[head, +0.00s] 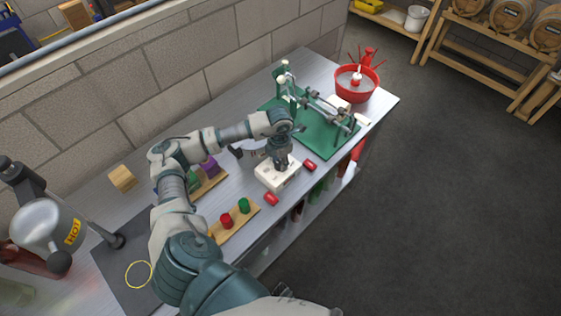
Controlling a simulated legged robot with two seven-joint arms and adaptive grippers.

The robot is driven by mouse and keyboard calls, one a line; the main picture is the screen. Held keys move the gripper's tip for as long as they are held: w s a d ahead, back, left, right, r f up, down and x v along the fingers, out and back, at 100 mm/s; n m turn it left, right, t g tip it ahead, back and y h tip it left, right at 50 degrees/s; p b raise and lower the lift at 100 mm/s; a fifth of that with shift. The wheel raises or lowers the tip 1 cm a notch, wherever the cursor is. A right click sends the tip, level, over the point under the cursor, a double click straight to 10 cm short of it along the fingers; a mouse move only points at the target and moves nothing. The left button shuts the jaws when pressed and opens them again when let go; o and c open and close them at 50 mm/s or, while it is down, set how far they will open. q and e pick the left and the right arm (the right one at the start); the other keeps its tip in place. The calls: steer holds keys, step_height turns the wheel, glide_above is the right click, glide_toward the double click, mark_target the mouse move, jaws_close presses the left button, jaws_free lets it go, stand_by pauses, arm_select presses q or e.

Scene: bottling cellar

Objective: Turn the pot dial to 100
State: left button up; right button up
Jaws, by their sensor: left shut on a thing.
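A white box (279,179) sits on the metal bench near the middle of the view. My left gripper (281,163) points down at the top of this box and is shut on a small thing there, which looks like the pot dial. The fingers hide the dial, and I cannot read its scale or its setting. My right gripper is not in view.
Red cylinders (271,199) lie beside the box. A wooden board (231,221) with red and green pegs is in front. A green-based rig (318,134) and a red bowl (356,91) stand farther back. A kettle-like vessel marked HOT (47,224) is at left.

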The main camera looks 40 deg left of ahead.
mark_target(278, 163)
arm_select(q)
steer(key=shift+s+f, duration=0.2)
steer(key=o, duration=1.2)
steer(key=shift+a+r, duration=0.1)
steer(key=shift+c, duration=0.2)
steer(key=shift+w+r, duration=0.1)
steer(key=shift+r, duration=0.25)
step_height(278, 163, up, 11)
steer(key=shift+a+r, duration=0.15)
